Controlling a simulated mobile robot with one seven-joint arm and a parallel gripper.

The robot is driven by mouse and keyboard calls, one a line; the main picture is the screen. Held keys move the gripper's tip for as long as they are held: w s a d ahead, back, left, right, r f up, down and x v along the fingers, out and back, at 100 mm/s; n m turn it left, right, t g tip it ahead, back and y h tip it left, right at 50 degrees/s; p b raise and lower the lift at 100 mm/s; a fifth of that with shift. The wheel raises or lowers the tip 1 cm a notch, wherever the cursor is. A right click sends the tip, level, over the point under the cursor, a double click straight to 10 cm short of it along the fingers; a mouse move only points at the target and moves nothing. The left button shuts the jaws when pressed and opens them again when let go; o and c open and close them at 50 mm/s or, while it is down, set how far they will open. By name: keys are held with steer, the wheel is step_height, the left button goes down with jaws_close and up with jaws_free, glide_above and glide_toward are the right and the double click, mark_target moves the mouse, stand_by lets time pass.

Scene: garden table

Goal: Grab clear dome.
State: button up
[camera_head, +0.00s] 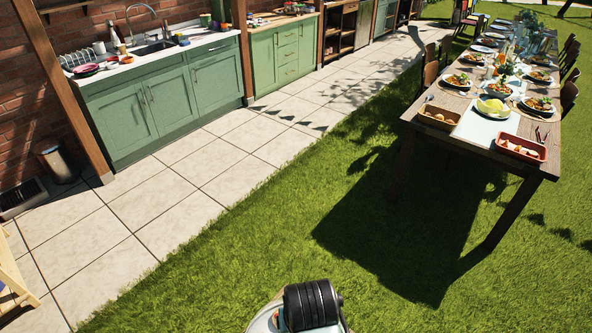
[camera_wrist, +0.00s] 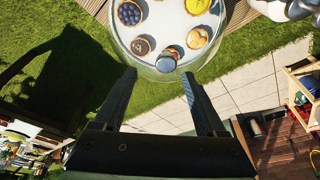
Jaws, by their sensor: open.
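The clear dome (camera_wrist: 213,50) shows at the top of the wrist view, over a pale round plate or stand with several small tarts and cakes. A small round dark-and-pale knob (camera_wrist: 166,63) shows near the dome's lower edge. My gripper (camera_wrist: 158,73) is open, with one finger on each side below the dome. The knob appears in line with the gap between the fingertips. I cannot tell whether the fingers touch it or how far off it is. I do not make out the dome or my gripper in the head view.
The long wooden table (camera_head: 535,165) at the right of the head view holds plates of food, bowls and trays, with chairs alongside. Green kitchen cabinets (camera_head: 150,105) stand at the left. Paving (camera_head: 160,200) and grass (camera_head: 200,285) between them are open.

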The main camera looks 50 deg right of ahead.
steer(key=x, duration=0.1)
steer(key=p+x, duration=0.1)
steer(key=x, duration=0.2)
steer(key=shift+w+a+f+p, duration=0.3)
steer(key=shift+a+f+p, duration=0.05)
steer(key=shift+f, duration=0.05)
steer(key=shift+w+d+f, duration=0.15)
steer(key=shift+w+f, duration=0.05)
steer(key=shift+f, duration=0.45)
jaws_close()
steer(key=shift+r, duration=0.1)
stand_by(0.6)
